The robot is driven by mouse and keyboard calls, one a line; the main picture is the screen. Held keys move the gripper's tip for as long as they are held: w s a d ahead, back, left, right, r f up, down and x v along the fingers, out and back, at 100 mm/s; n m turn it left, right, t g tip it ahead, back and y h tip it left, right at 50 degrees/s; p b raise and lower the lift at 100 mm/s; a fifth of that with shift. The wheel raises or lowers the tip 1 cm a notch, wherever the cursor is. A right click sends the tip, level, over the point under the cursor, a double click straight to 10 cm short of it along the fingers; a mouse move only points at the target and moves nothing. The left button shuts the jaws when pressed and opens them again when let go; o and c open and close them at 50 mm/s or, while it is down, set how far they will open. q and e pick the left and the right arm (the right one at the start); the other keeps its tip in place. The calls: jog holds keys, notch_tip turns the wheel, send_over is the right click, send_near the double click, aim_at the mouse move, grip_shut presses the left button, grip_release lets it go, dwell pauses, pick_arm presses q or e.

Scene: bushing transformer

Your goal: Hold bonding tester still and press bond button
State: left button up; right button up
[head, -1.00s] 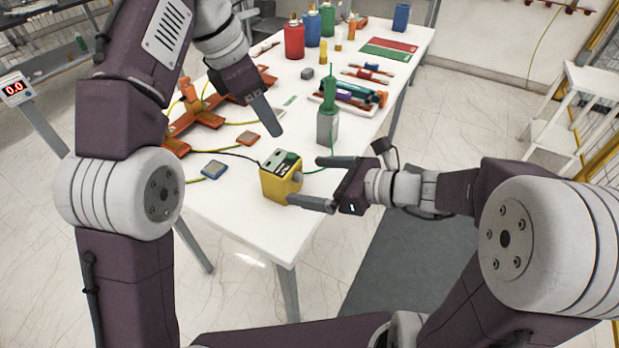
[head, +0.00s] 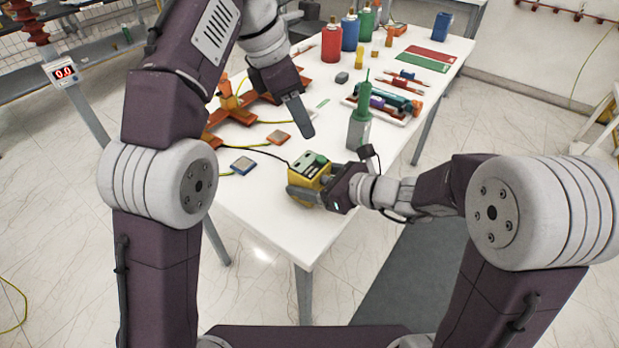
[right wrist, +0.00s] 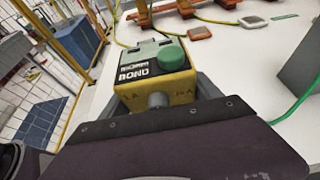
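The bonding tester (head: 309,172) is a yellow box with a grey top, standing upright near the table's front edge. It also shows in the right wrist view (right wrist: 168,90), with "BOND" lettering. Its round green bond button (right wrist: 172,54) is on top and also shows in the head view (head: 320,160). My right gripper (head: 310,187) has its fingers along both sides of the tester. No clear gap shows, but I cannot tell whether they grip it. My left gripper (head: 305,130) points down, apart from and above the tester, its fingers together and empty.
A grey block with a green cone top (head: 359,126) stands behind the tester. A dark cable runs from the tester past flat pads (head: 243,165) and orange stands. Bottles (head: 332,42) and a tray (head: 398,116) are farther back on the white table (head: 262,215).

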jog(key=c, duration=0.9)
pick_arm(q)
grip_shut()
pick_arm(e)
jog(key=shift+c, duration=0.2)
dwell(0.6)
